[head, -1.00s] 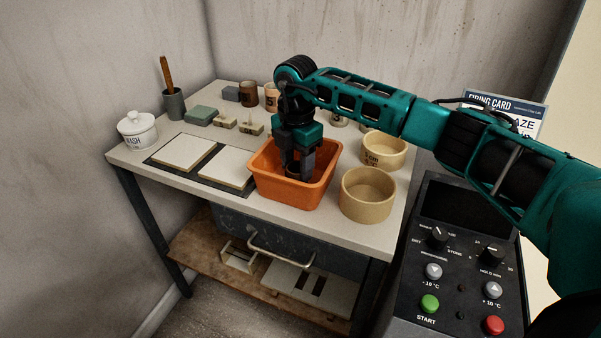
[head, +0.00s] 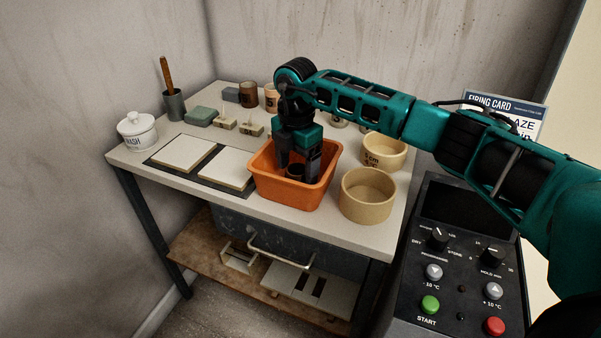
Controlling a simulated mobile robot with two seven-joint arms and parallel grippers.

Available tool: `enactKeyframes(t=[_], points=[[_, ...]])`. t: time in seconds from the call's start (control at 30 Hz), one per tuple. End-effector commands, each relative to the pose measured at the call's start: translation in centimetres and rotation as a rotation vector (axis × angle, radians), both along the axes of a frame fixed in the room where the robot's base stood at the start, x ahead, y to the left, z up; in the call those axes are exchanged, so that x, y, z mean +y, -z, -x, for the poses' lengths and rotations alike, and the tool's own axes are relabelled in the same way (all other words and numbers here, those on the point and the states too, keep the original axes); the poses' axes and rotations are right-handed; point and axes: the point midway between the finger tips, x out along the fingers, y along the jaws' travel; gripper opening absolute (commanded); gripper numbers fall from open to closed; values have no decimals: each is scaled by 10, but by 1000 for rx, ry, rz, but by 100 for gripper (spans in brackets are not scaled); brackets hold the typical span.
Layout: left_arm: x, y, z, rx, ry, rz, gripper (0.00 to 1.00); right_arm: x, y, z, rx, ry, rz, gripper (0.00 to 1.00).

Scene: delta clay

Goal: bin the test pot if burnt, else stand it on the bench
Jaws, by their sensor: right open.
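An orange bin (head: 293,193) stands on the bench (head: 225,215) at its front middle. My right gripper (head: 298,165) points down into the bin, with its fingers spread open. A small dark pot (head: 296,170) sits low in the bin between and below the fingers; I see only its dark rim and part of its side. The bin's front wall and the fingers hide the rest of it. My left gripper is not in view.
Two pale tiles (head: 184,152) lie left of the bin. Tan rings (head: 367,194) stand at its right. A white wash jar (head: 137,132), a tool cup (head: 174,104) and small cups (head: 249,94) stand farther back. A control panel (head: 460,260) is at front right.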

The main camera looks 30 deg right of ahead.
Motion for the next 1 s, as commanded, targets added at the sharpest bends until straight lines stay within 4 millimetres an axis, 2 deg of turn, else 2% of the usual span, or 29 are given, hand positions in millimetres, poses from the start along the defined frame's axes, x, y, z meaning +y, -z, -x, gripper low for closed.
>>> enactKeyframes(t=[0.23, 0.4, 0.63, 0.8, 1.0], points=[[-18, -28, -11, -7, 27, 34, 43, 0, -2, 0, -1, 0, 0, 78], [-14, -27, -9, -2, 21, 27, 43, 0, -50, -1, -5, -1, 0, 78], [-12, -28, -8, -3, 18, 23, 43, 0, -100, -1, -4, 0, 0, 78], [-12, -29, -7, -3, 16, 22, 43, 0, -122, 0, -1, 0, 1, 78], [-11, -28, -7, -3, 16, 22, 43, 0, -129, 0, 0, 0, 0, 78]])
